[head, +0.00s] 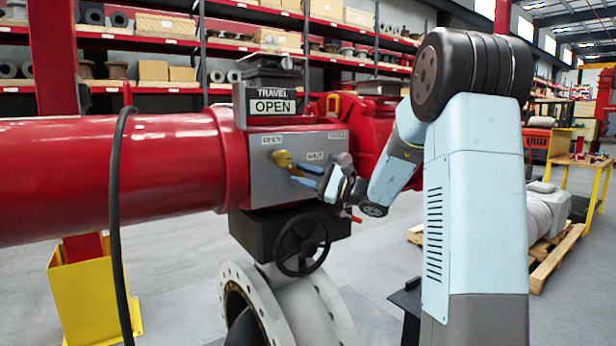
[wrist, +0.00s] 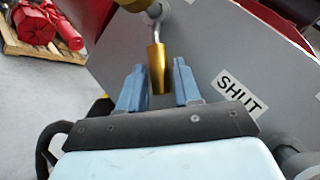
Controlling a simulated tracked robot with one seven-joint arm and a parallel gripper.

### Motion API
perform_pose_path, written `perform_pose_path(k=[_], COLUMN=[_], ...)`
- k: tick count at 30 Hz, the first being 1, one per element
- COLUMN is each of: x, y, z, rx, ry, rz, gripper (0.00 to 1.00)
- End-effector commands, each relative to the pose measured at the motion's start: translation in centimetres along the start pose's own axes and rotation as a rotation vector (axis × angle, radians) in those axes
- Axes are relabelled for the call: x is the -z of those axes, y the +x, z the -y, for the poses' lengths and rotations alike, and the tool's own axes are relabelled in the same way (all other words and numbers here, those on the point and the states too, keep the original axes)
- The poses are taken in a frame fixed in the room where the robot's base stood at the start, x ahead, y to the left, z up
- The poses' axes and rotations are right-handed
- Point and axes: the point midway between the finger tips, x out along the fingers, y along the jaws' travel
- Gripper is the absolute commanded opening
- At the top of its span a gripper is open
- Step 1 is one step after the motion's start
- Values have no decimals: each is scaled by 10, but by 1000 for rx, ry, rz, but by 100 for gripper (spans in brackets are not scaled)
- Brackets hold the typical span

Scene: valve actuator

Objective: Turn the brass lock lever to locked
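The brass lever (head: 283,158) sticks out of the grey panel (head: 262,180) of the red actuator, below the OPEN label and left of the SHUT label (head: 313,156). In the wrist view its gold handle (wrist: 157,70) hangs from a silver stem. My gripper (head: 295,172) is at the lever from the right. In the wrist view the two blue fingers of my gripper (wrist: 157,72) are apart, one on each side of the handle's free end, with a visible gap on both sides. Whether the handle lies at finger depth is hard to tell.
A grey knob (head: 342,160) stands on the panel to the right. A black handwheel (head: 301,244) sits below the panel. A sign reading TRAVEL OPEN (head: 271,106) is on top. A black cable (head: 115,220) hangs at the left.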

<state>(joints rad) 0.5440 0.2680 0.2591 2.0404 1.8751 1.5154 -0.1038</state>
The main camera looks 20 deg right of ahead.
Motion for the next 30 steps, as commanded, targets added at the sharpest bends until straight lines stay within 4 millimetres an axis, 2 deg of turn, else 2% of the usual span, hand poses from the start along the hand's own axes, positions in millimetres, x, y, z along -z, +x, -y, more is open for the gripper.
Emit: perform_pose_path(k=[4, 15, 24, 25, 27, 30], x=[0, 0, 0, 6, 3, 3], y=[0, 0, -1, -16, -8, -6], z=[0, 0, 0, 10, 5, 4], rx=[0, 0, 1, 5, 4, 7], ry=[0, 0, 0, -3, 0, 1], rz=[0, 0, -1, -6, -4, -5], gripper=[33, 0, 0, 0, 0, 0])
